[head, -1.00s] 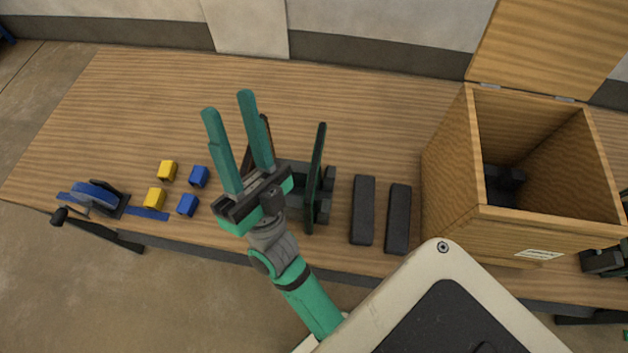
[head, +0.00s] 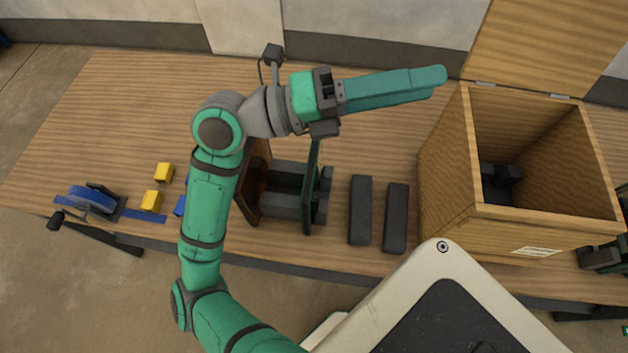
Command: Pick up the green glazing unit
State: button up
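The green glazing unit (head: 311,190) is a thin dark green panel. It stands on edge on the bench, against grey blocks, and is seen nearly edge-on in the head view. Its upper end is partly covered by my wrist. My gripper (head: 438,83) is above the bench, up and to the right of the panel, with its teal fingers pointing right. The fingers overlap in this view, so their gap does not show. Nothing is seen held in them, and they are apart from the panel.
A brown panel (head: 255,182) stands left of the grey blocks (head: 285,188). Two dark bars (head: 360,210) (head: 397,218) lie to the right, before an open wooden box (head: 447,185). Yellow cubes (head: 151,200) and a blue clamp-like tool (head: 88,198) are at left. The bench's back left is clear.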

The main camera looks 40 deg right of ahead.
notch_tip(320, 180, down, 7)
jog(key=w+d+n+t+y, duration=0.1)
jog(key=t+y, duration=0.2)
jog(key=y, duration=0.1)
jog(key=n+t+y, duration=0.5)
jog(key=t+y, duration=0.2)
jog(key=y, duration=0.2)
send_near(313, 161)
jog(key=x, duration=0.2)
jog(key=d+x, duration=0.1)
jog(key=x, duration=0.2)
jog(key=shift+w+r, duration=0.1)
jog(key=shift+w, duration=0.05)
jog(key=shift+s+f+m+t+y, duration=0.25)
jog(key=shift+f+m+t+y, duration=0.15)
jog(key=shift+f+m+y, duration=0.3)
jog(key=shift+s+d+f+m+t+y, duration=0.1)
jog(key=shift+s+f+m+t+y, duration=0.15)
jog(key=shift+f+m+y, duration=0.2)
jog(key=shift+s+d+f+m+t+y, duration=0.15)
jog(key=shift+f+m+t+y, duration=0.2)
jog(key=shift+f, duration=0.45)
notch_tip(313, 161, down, 10)
jog(key=shift+w+f, duration=0.2)
jog(key=shift+w, duration=0.05)
grip_shut()
